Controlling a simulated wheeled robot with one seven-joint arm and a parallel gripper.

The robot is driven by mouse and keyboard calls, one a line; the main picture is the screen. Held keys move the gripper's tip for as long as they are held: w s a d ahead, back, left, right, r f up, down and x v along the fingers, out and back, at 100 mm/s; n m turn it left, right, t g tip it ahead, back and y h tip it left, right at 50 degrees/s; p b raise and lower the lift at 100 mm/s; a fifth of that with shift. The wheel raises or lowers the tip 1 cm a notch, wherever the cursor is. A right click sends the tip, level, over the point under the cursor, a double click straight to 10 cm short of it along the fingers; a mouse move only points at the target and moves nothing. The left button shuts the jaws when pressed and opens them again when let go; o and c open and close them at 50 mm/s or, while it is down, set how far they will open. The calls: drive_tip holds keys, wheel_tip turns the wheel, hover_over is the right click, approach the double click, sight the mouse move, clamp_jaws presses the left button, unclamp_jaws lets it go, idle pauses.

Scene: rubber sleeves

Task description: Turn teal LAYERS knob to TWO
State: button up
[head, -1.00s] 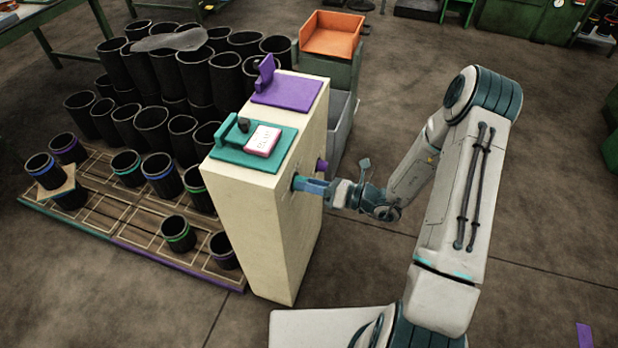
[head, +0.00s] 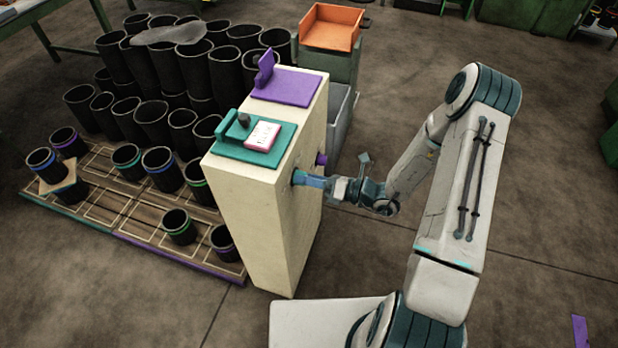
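The cream cabinet (head: 255,215) stands upright in the middle of the head view. The teal knob (head: 295,178) is on its right side face, mostly hidden by my gripper. My gripper (head: 307,179) reaches from the right with its blue fingers at the knob. The fingers look close together around it, but the grip itself is too small to make out. The knob's markings and its setting cannot be read. A purple knob (head: 321,159) sits farther back on the same face.
On the cabinet top are a teal plate (head: 228,150) with a white-and-pink card (head: 262,136) and a purple plate (head: 289,87). Black sleeves stand to the left, some on a floor pallet (head: 130,225). An orange bin (head: 330,27) is behind. The floor at right is open.

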drive_tip(key=b+v, duration=0.1)
drive_tip(key=v, duration=1.2)
drive_tip(key=shift+d, duration=0.4)
drive_tip(key=shift+s, duration=0.1)
drive_tip(key=s+a+r+n+g+h+p, duration=0.1)
drive_tip(key=s+a+r+n+g+h, duration=0.1)
drive_tip(key=s+r+n+g+h, duration=0.45)
drive_tip(key=s+a+r+n+g+h, duration=0.1)
drive_tip(key=s+a+r+n+g, duration=0.3)
drive_tip(key=n, duration=0.6)
drive_tip(key=s+d+r+n+t+h, duration=0.1)
drive_tip(key=d+r+n+t+h, duration=0.2)
drive_tip(key=r+n, duration=0.3)
drive_tip(key=s+d+r+n+t+h+p, duration=0.1)
drive_tip(key=s+d+r+n+t+h, duration=0.1)
drive_tip(key=r+n+h, duration=0.4)
drive_tip(key=shift+s+d+r+n+t, duration=0.3)
drive_tip(key=shift+d+r+n+t, duration=0.3)
drive_tip(key=shift+n+t, duration=0.55)
drive_tip(key=shift+h, duration=0.25)
